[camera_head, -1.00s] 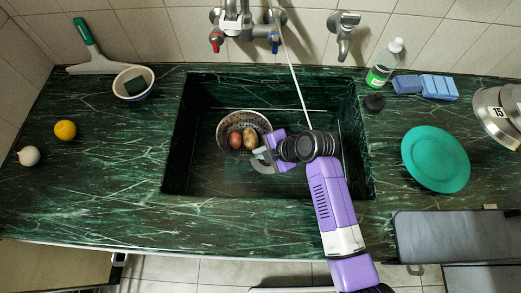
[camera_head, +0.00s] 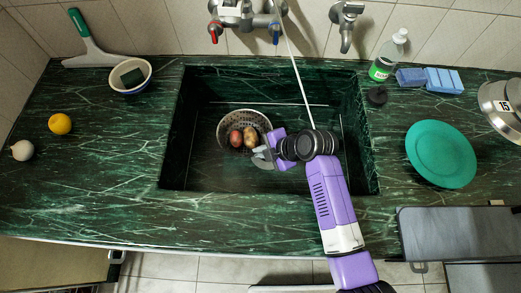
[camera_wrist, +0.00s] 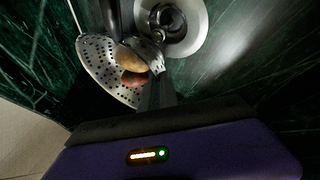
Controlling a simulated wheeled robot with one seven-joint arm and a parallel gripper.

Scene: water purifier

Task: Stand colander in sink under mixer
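The perforated metal colander (camera_head: 226,143) is inside the dark green marble sink (camera_head: 215,178), left of its middle. It holds a reddish potato (camera_head: 236,139) and a brownish one (camera_head: 250,137). The wall mixer (camera_head: 240,12), with red and blue handles, is above and behind it. My gripper (camera_head: 265,153) is at the colander's right rim. In the wrist view, the colander (camera_wrist: 96,60) is tilted in the picture and my narrow fingers (camera_wrist: 157,88) come together at its rim. The grip is partly hidden. I cannot tell whether the colander touches the sink floor.
A pale round fitting with a dark centre (camera_wrist: 187,42) shows beside the colander. A bowl with a sponge (camera_head: 131,77), a lemon (camera_head: 60,123) and an onion (camera_head: 22,150) are left of the sink. A bottle (camera_head: 384,60), blue sponges (camera_head: 440,80) and a teal plate (camera_head: 440,154) are right.

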